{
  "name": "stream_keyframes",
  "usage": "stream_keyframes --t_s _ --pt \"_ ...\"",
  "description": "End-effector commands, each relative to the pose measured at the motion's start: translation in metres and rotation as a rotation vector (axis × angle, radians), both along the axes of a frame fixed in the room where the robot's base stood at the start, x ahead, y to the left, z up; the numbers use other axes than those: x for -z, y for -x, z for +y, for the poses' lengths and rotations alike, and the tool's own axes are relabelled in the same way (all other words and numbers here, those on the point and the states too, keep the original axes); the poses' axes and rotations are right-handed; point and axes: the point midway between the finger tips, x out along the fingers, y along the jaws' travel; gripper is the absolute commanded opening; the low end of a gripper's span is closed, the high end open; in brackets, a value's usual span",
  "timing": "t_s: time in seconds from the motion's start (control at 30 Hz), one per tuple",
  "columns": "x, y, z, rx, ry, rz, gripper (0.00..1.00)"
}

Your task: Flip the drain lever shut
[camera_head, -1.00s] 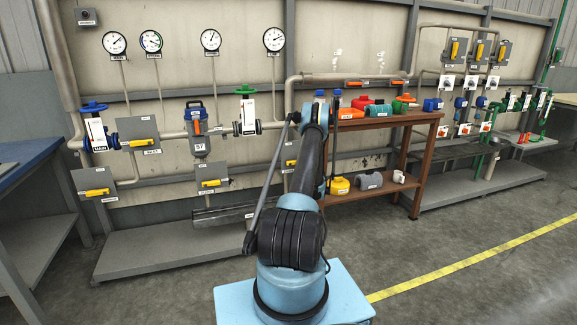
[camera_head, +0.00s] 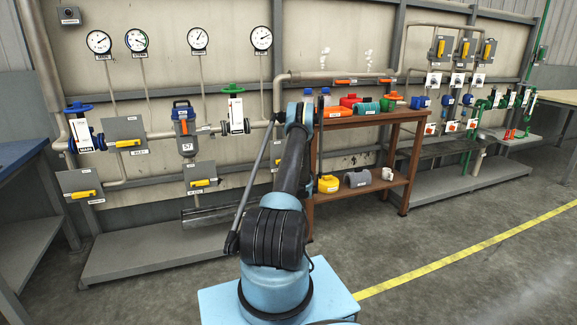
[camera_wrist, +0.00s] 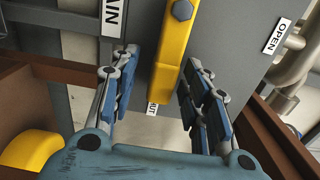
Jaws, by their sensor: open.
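In the wrist view, a yellow lever (camera_wrist: 174,55) with a dark bolt is mounted on a grey plate (camera_wrist: 235,45). A label on the left shows only "IN", and a label at the right reads OPEN (camera_wrist: 276,36). My gripper (camera_wrist: 160,70) is open, with one blue-padded finger on each side of the lever. Contact cannot be told. In the head view, my arm hides my gripper and most of a small plate (camera_head: 276,153) left of the shelf.
A brown wooden shelf (camera_head: 372,119) with coloured parts stands just right of my arm. Other yellow levers on grey plates (camera_head: 129,143), gauges and pipes line the wall to the left. Brown beams flank my gripper in the wrist view.

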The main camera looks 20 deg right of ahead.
Motion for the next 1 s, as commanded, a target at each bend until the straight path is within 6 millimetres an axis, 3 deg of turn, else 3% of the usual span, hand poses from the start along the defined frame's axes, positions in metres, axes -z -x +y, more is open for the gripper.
stream_keyframes --t_s 0.17,0.6,0.8,1.0 --pt "0.000 0.021 -0.002 0.003 0.000 0.000 0.42" --pt "0.001 0.099 0.002 0.000 0.000 0.001 0.42" --pt "0.001 0.114 0.004 -0.001 0.000 0.001 0.42" --pt "0.002 0.117 0.004 -0.002 0.000 0.001 0.42"
